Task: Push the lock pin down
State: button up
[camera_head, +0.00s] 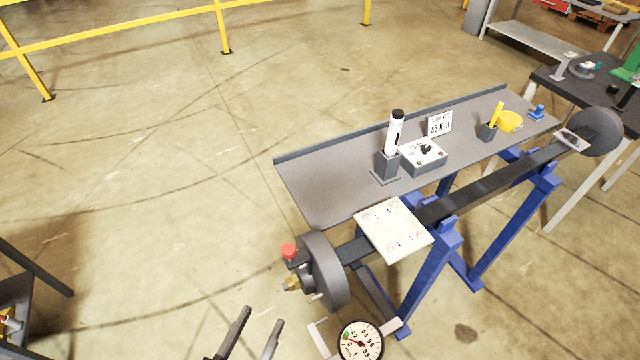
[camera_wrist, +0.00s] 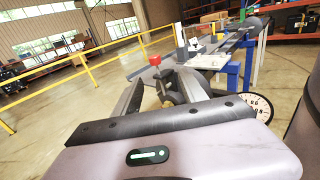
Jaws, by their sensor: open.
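A red knob (camera_head: 288,249), which looks like the top of the lock pin, stands up on a dark bracket beside the grey round flange (camera_head: 326,270) at the near end of the long dark beam. A brass fitting (camera_head: 292,284) sticks out below it. My gripper (camera_head: 264,315) is open and empty, in front of the flange and apart from the knob. In the wrist view the red knob (camera_wrist: 155,60) appears beyond and between the open fingers (camera_wrist: 160,88). How far the pin stands out is too small to tell.
A dial gauge (camera_head: 360,341) stands right of my gripper. A white plate (camera_head: 394,229) lies across the beam on blue stands (camera_head: 428,270). Behind is a grey shelf (camera_head: 330,180) with a white tube (camera_head: 394,132) and a control box (camera_head: 424,157).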

aim_at(286, 257)
jog(key=shift+n+y, duration=0.4)
jog(key=shift+y, duration=0.1)
jog(key=x, duration=0.5)
jog(key=b+x, duration=0.1)
jog(key=x, duration=0.5)
jog(key=b+x, duration=0.1)
jog(key=x, duration=0.4)
jog(key=shift+w+a, duration=0.25)
jog(key=shift+w, duration=0.2)
grip_shut()
